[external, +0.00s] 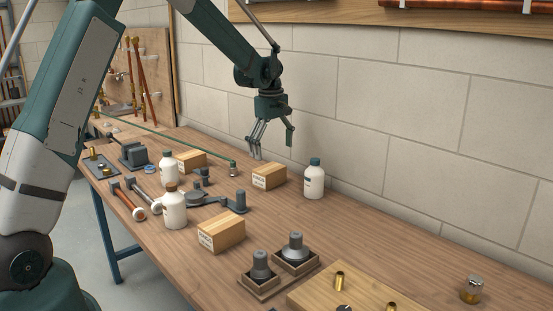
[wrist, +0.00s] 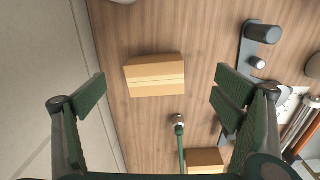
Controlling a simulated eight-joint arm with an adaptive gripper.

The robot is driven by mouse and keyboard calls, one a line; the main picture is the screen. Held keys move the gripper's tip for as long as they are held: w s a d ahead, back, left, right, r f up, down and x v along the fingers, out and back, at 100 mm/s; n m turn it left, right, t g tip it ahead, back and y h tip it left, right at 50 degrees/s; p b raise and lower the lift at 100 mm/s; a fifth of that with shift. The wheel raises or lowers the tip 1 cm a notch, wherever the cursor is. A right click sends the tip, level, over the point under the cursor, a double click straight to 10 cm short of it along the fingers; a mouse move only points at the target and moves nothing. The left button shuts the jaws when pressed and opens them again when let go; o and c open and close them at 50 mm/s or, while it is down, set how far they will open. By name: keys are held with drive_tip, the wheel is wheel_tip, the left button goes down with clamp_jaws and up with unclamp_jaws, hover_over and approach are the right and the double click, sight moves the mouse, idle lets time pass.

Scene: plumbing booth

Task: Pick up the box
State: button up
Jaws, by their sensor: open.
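Three cardboard boxes lie on the wooden bench; the task does not say which one. One box (external: 269,176) sits near the wall, below my gripper (external: 272,149). In the wrist view this box (wrist: 155,76) lies between the fingers in the picture, whole and untouched. My gripper is open and empty, above the bench. A second box (external: 192,160) is farther back, partly hidden by a white bottle; it also shows at the lower edge of the wrist view (wrist: 205,160). A third box (external: 221,232) is nearer the camera.
A white bottle (external: 314,178) stands right of the box near the wall. A thin green rod (external: 165,142) ends in a small fitting (external: 233,169) left of that box. A grey metal tool (external: 236,202) lies in front. The block wall (wrist: 40,90) runs close beside my gripper.

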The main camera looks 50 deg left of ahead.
sight(269, 168)
drive_tip(key=shift+n+g, duration=0.3)
drive_tip(key=shift+n, duration=0.5)
drive_tip(key=a+f, duration=0.1)
drive_tip(key=w+a+f, duration=0.1)
drive_tip(key=f, duration=0.1)
drive_tip(key=w+a+f, duration=0.1)
drive_tip(key=shift+a+f+p, duration=0.2)
drive_tip(key=shift+a+p, duration=0.1)
drive_tip(key=shift+p, duration=0.1)
drive_tip(key=shift+s+f, duration=0.1)
drive_tip(key=shift+f, duration=1.15)
drive_tip(key=shift+s+f, duration=0.15)
drive_tip(key=shift+f, duration=2.45)
drive_tip(key=c, duration=1.1)
drive_tip(key=shift+r, duration=5)
